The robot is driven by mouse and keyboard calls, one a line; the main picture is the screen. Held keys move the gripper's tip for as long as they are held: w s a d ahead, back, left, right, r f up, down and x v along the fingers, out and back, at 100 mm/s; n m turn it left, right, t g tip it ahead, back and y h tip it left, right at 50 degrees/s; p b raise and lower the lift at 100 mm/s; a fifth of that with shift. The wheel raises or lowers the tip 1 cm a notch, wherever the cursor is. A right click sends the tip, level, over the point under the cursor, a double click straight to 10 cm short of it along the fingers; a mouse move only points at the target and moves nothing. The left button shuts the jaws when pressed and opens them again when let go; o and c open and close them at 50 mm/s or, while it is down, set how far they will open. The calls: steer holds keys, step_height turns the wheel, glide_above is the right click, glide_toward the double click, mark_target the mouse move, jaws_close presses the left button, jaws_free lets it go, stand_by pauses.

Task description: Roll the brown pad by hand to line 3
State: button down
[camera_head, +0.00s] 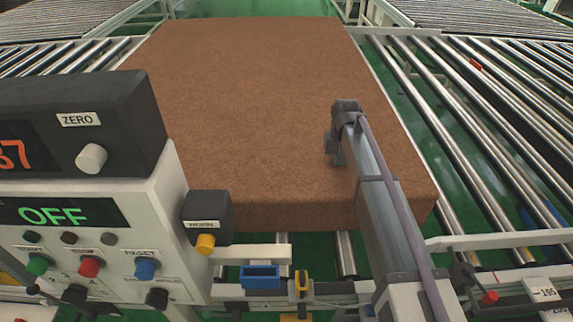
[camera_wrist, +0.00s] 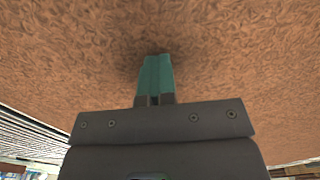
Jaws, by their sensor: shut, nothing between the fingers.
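The brown pad (camera_head: 250,95) is a large, thick, flat slab lying on rollers, filling the middle of the head view. My arm reaches in from the lower right. My gripper (camera_head: 336,160) is over the pad's right front part, pointing down. In the wrist view the closed teal fingers (camera_wrist: 157,72) are in front of the brown pad surface (camera_wrist: 70,60), with a dark shadow around the tips. I cannot tell whether the tips touch the pad. Nothing shows between the fingers. No line number is readable.
A control console (camera_head: 90,225) with an OFF display and colored buttons stands at the lower left. A small box with a yellow button (camera_head: 206,243) sits beside it.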

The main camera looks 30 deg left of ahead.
steer(key=w+d, duration=0.7)
steer(key=d, duration=0.6)
steer(key=w+d, duration=0.8)
steer(key=d, duration=0.6)
steer(key=w+d, duration=0.8)
steer(key=d, duration=0.5)
steer(key=shift+d, duration=0.2)
stand_by(2.5)
steer(key=shift+w, duration=0.1)
steer(key=shift+a, duration=0.15)
step_height(320, 180, up, 7)
steer(key=p, duration=0.7)
